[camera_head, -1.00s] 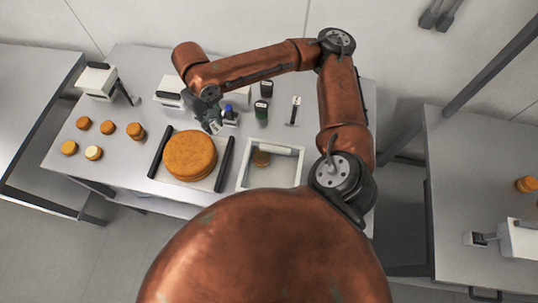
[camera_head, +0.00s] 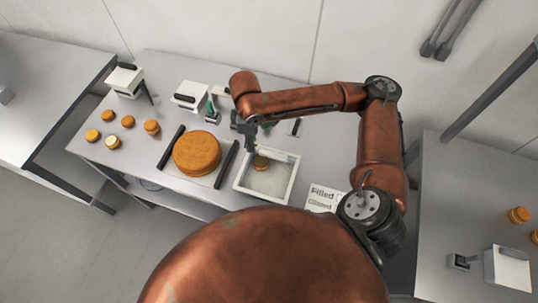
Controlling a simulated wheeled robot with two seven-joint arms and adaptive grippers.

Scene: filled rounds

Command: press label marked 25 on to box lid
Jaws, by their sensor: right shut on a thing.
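My right gripper (camera_head: 248,132) points down over the back left edge of a shallow white-rimmed box (camera_head: 238,184), which has a small brown round (camera_head: 261,163) inside its outline. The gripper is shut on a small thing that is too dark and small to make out. I cannot read a label marked 25 anywhere. Whether a clear lid covers the box cannot be told. My left gripper is not in view.
A large brown round (camera_head: 197,153) sits between two dark bars left of the box. Several small rounds (camera_head: 113,142) lie further left. White devices (camera_head: 190,96) stand behind. A card reading "Filled" (camera_head: 322,194) lies right of the box.

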